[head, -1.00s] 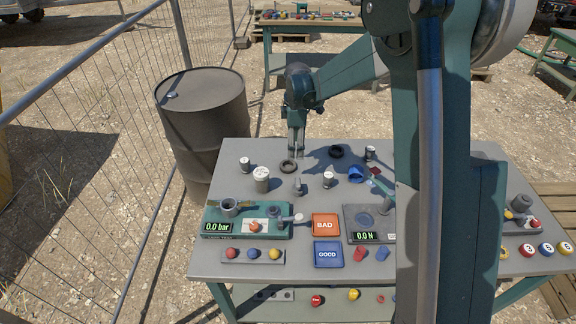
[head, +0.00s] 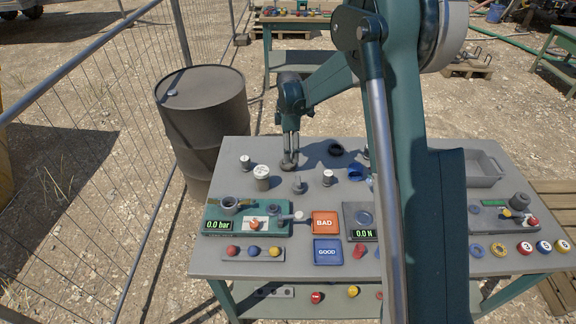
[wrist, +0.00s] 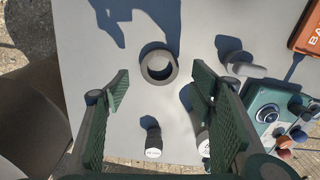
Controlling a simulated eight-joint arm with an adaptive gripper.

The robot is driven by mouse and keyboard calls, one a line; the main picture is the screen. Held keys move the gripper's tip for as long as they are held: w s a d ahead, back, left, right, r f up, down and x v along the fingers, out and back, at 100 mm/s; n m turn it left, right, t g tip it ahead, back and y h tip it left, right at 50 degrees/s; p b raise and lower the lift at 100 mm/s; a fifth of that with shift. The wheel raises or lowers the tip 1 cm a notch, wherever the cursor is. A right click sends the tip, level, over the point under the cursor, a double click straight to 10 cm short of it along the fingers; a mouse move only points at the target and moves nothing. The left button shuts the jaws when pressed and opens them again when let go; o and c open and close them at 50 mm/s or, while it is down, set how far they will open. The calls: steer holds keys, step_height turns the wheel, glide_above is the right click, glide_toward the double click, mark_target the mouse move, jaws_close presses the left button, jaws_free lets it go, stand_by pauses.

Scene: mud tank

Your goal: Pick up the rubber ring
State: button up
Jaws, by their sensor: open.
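The gap between fingertips and ring is hard to judge.
White-topped cylinders (head: 262,172) stand near the ring; one capped cylinder (wrist: 153,140) lies between the fingers' bases in the wrist view. A barrel (head: 203,130) stands left.

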steer(key=shift+f, duration=0.8)
steer(key=shift+f, duration=2.6)
steer(key=shift+c, duration=0.5)
steer(key=c, duration=0.9)
